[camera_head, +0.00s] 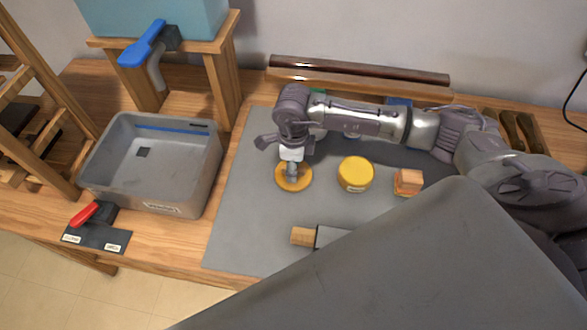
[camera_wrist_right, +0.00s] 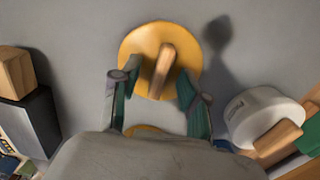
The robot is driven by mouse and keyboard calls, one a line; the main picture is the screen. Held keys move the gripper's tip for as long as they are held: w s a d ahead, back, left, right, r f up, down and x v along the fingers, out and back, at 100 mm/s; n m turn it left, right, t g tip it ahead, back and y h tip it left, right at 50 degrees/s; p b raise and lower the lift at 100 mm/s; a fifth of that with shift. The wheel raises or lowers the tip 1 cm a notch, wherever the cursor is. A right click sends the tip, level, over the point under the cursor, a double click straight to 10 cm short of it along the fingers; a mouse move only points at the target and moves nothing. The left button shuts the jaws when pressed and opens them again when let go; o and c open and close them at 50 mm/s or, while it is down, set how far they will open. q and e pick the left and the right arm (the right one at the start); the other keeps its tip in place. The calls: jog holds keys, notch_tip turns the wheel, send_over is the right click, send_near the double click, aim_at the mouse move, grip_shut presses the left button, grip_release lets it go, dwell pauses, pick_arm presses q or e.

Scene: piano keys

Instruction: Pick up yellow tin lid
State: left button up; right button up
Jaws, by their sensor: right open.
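The yellow tin lid (camera_head: 305,182) lies flat on the grey mat, a round disc with a wooden bar handle on top. It also shows in the right wrist view (camera_wrist_right: 140,50), its handle between my fingers. My right gripper (camera_head: 291,170) points down over the lid in the head view and hides part of it. In the right wrist view my right gripper (camera_wrist_right: 159,82) is open, one finger on each side of the handle, apart from it. A yellow tin (camera_head: 355,173) with a label stands to the right. My left gripper is in neither view.
A grey bin (camera_head: 185,184) stands left of the mat (camera_head: 238,220). A wooden block (camera_head: 408,182) and a wood-ended dark block (camera_head: 303,236) lie on the mat. A white round piece with a wooden bar (camera_wrist_right: 252,108) sits beside the fingers in the wrist view.

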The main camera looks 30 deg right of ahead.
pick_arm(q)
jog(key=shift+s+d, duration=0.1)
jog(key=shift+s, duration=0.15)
pick_arm(e)
jog(key=shift+f, duration=0.25)
grip_shut()
